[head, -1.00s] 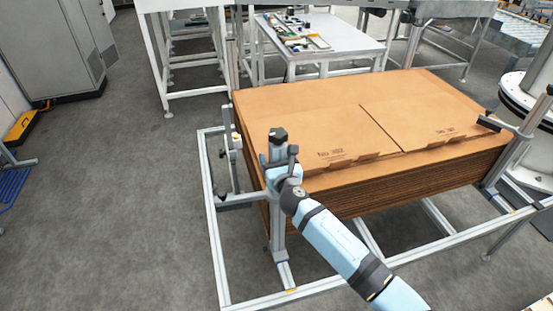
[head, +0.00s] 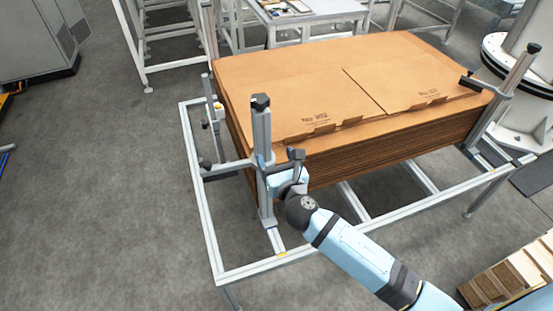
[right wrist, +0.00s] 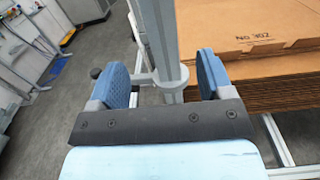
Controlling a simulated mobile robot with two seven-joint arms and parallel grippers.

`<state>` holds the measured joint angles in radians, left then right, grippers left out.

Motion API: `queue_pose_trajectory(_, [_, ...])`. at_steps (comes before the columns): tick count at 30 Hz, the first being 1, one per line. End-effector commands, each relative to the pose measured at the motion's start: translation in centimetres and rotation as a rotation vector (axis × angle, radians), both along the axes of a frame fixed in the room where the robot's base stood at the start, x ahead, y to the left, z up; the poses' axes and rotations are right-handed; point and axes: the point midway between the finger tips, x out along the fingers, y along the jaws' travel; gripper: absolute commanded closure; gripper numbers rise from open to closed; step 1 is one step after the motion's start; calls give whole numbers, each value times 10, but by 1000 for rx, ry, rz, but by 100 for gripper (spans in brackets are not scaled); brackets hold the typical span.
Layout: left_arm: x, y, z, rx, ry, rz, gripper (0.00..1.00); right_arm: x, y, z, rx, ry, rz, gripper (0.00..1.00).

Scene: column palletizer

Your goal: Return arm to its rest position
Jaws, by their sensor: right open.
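My right arm reaches in from the lower right of the head view. Its gripper (head: 275,177) is at the near-left upright post (head: 262,140) of the metal frame. In the right wrist view the gripper's two blue fingers (right wrist: 160,80) are apart, with the grey post (right wrist: 168,45) showing between and beyond them. I cannot tell whether a finger touches the post. The fingertips are partly hidden by the wrist in the head view. My left gripper does not show.
A stack of flat brown cardboard (head: 300,95) lies in the metal frame (head: 205,225), right beside the gripper. A table (head: 300,16) with small parts stands behind. A wooden pallet (head: 505,278) is at the lower right. The grey floor (head: 110,190) at left is clear.

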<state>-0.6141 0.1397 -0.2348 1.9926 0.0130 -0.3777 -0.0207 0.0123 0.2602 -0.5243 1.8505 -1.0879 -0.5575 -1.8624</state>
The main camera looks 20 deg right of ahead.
Motion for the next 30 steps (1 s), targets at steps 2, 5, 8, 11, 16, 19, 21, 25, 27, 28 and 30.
queue_pose_trajectory(2, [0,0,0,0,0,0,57,-1,0,0,0,0,0,27])
queue_pose_trajectory(5, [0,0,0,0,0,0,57,-1,0,0,0,0,0,27])
queue_pose_trajectory(8, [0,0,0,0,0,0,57,-1,0,0,0,0,-1,27])
queue_pose_trajectory(11, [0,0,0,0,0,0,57,-1,0,0,0,0,-1,27])
queue_pose_trajectory(16, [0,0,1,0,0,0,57,-2,0,-1,14,5,0,27])
queue_pose_trajectory(19, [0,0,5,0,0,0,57,-11,-2,-10,136,52,0,27])
queue_pose_trajectory(21, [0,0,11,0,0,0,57,-25,-4,-23,325,118,-5,27])
queue_pose_trajectory(25, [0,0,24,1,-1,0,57,-67,-9,-55,868,291,-70,27])
queue_pose_trajectory(27, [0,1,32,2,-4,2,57,-94,-11,-71,1202,380,-140,27])
queue_pose_trajectory(28, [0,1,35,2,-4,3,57,-107,-12,-78,1344,413,-179,27])
queue_pose_trajectory(30, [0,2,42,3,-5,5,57,-135,-15,-90,1673,476,-282,27])
